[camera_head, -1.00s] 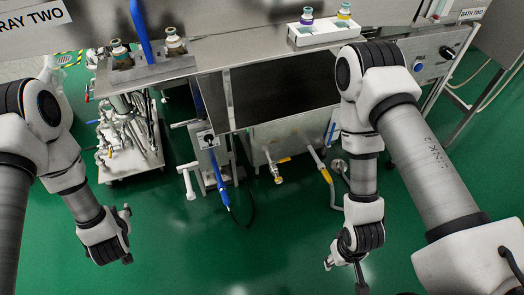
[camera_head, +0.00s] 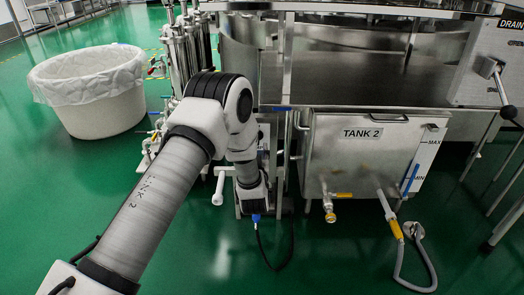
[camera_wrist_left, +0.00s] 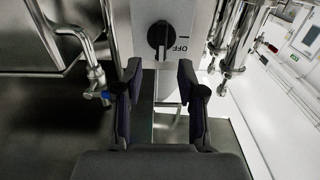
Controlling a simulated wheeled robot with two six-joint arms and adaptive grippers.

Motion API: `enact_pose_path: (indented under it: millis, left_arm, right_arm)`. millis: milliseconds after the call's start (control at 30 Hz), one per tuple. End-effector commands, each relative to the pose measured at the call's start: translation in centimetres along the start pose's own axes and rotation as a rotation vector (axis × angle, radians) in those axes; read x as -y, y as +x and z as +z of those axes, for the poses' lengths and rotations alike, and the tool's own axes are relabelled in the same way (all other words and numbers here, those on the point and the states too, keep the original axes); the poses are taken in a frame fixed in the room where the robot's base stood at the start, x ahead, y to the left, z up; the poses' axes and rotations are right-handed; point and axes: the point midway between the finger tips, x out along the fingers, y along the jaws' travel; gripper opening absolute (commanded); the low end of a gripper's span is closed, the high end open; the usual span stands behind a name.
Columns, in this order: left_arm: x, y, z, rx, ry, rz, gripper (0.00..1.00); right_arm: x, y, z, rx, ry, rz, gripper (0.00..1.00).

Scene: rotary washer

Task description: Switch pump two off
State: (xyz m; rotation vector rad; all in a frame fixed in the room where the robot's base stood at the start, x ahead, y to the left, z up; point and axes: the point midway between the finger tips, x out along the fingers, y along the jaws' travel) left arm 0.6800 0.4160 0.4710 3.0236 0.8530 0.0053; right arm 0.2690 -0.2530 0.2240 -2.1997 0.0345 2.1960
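A black rotary switch (camera_wrist_left: 160,36) sits on a pale grey panel (camera_wrist_left: 186,14) in the left wrist view, with an "OFF" label to its right. The knob's grip stands roughly vertical in the picture; its exact setting is unclear. My left gripper (camera_wrist_left: 160,80) is open and empty, its two dark fingers apart below the switch and on either side of its line. They do not appear to touch the switch. In the head view my left arm reaches to the equipment left of the tank, and its wrist hides the switch and the fingers. No pump number is readable. My right gripper is out of view.
The steel tank labelled TANK 2 (camera_head: 350,160) stands right of my left wrist, with a yellow-handled valve (camera_head: 331,205) and a hose (camera_head: 428,262) at its front. A white lined bin (camera_head: 95,100) stands at the left. Green floor (camera_head: 330,265) is open in front.

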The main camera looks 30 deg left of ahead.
Motion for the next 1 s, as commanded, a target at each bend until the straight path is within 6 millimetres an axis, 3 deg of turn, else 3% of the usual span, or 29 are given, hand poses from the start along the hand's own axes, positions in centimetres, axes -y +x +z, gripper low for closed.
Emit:
enact_pose_path:
  millis: [100, 267, 567, 700, 1000]
  left_arm:
    - [0.1, 2.4, 0.5, -0.003, -0.002, -0.003, 0.4]
    - [0.1, 5.0, 0.4, -0.001, 0.0, -0.001, 0.4]
    - [0.0, 5.7, 0.1, 0.002, 0.001, 0.0, 0.4]
    - [0.0, 5.6, 0.1, 0.002, 0.001, 0.0, 0.0]
    - [0.0, 5.6, 0.1, 0.002, -0.004, 0.0, 0.0]
  right_arm:
    - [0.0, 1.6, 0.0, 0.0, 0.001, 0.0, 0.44]
    - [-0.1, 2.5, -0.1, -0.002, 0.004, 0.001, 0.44]
    - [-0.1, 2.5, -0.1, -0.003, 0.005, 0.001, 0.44]
    - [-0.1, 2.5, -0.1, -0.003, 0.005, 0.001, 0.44]
    - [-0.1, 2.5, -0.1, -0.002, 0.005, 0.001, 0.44]
